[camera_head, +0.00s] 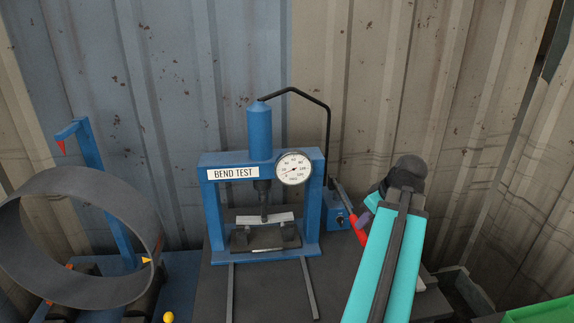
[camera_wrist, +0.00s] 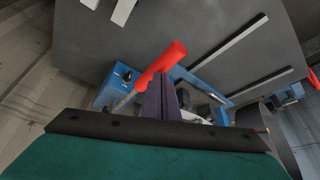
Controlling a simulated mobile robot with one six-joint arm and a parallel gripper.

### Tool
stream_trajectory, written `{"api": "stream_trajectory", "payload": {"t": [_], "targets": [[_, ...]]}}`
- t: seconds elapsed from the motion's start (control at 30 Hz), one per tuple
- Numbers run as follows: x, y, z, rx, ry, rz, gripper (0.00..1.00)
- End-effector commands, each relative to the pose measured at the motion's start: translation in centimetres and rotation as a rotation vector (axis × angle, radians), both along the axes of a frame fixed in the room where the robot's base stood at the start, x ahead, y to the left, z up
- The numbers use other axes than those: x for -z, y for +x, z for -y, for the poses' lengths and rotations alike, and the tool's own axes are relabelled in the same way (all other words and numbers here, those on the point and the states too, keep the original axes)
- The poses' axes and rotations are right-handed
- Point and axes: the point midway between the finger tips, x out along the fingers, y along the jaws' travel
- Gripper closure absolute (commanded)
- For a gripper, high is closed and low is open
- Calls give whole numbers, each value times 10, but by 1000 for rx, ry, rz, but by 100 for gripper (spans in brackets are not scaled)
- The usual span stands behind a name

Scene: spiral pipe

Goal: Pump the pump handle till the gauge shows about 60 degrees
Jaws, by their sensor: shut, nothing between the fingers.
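The pump handle has a red grip (camera_head: 356,230) on a thin lever that slopes down and right from the small blue pump box (camera_head: 336,214). The round white gauge (camera_head: 294,169) sits on the blue press frame; its needle seems to point to the lower left, and I cannot read the exact value. My gripper (camera_head: 367,211) is shut and empty beside the handle. In the wrist view my purple fingers (camera_wrist: 160,84) lie together right by the red grip (camera_wrist: 162,64), which crosses near their tips. I cannot tell whether they touch it.
The blue press (camera_head: 212,213) holds a pale metal strip (camera_head: 278,217) under its ram. A black hose (camera_head: 328,110) arches from press to pump. A large dark ring (camera_head: 22,270) stands at the left. Corrugated walls close off the back.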

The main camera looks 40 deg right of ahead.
Motion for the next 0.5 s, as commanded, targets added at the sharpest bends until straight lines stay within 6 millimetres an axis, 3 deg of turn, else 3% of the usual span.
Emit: {"api": "stream_trajectory", "payload": {"t": [0.5], "targets": [[-51,7,5,-1,-2,2,100]]}}
